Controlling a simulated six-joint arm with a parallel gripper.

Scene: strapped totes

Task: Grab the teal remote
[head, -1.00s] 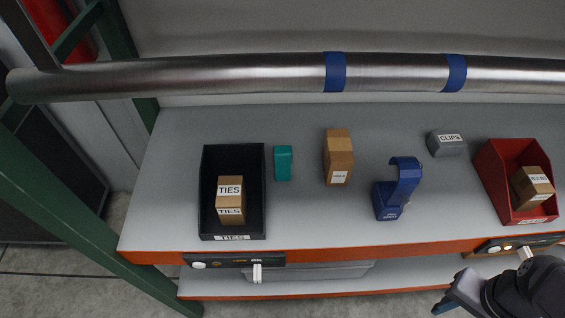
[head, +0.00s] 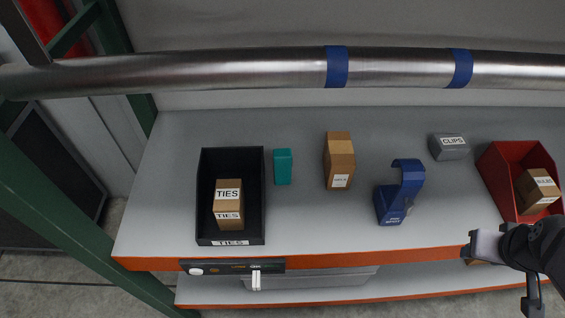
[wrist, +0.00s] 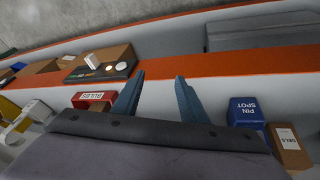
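The teal remote (head: 283,167) is a small teal block on the grey bench top, just right of the black tote in the head view. It does not show in the wrist view. My gripper (head: 490,248) is at the lower right of the head view, by the orange front edge, well to the right of the remote and apart from it. In the wrist view my gripper (wrist: 157,92) has its two blue-grey fingers spread with nothing between them.
A black tote (head: 205,205) holds boxes labelled TIES. Between the remote and my gripper stand a brown box (head: 339,160) and a blue pin spot (head: 390,205). A grey CLIPS box (head: 449,148) and a red bin (head: 505,180) are at right. A steel pipe (head: 230,72) crosses behind.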

